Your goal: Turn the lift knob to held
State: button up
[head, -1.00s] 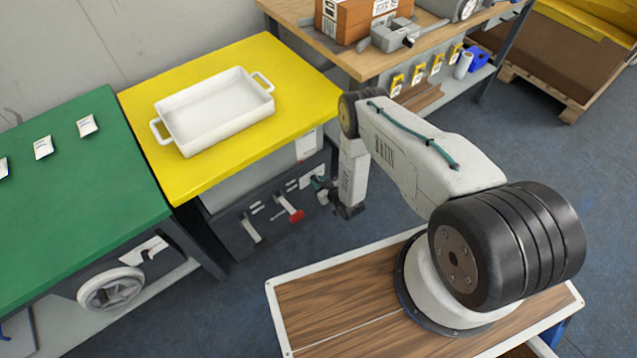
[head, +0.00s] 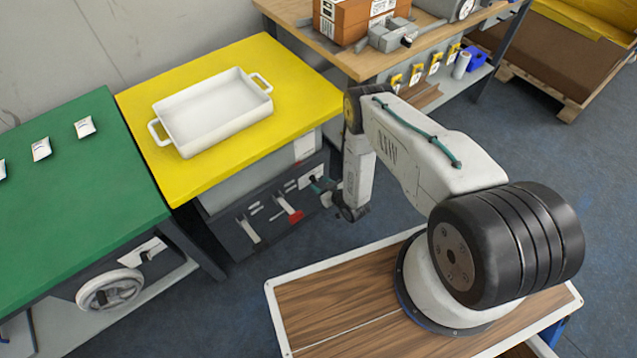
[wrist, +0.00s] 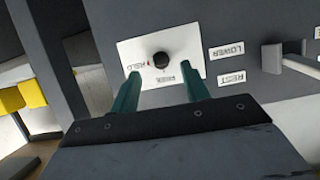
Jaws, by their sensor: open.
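The lift knob (wrist: 161,63) is a small round black knob on a white plate (wrist: 190,44) in the wrist view. A small red mark shows at its left edge, beside the word HELD. The word FREE is printed below the knob. My gripper (wrist: 162,82) is open, with one teal finger below left of the knob and the other below right. The knob shows between and beyond the fingertips, and I cannot tell whether they touch it. In the head view my gripper (head: 322,186) is at the dark panel under the yellow table; the knob cannot be made out there.
LOWER and REST labels (wrist: 229,64) and a grey lever (wrist: 272,57) are right of the plate. A white tray (head: 215,112) stands on the yellow table (head: 140,100). A handwheel (head: 110,290) is under the green table (head: 90,190).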

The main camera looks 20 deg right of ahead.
jog(key=v, duration=0.5)
jog(key=shift+s+r, duration=0.15)
jog(key=shift+d, duration=0.1)
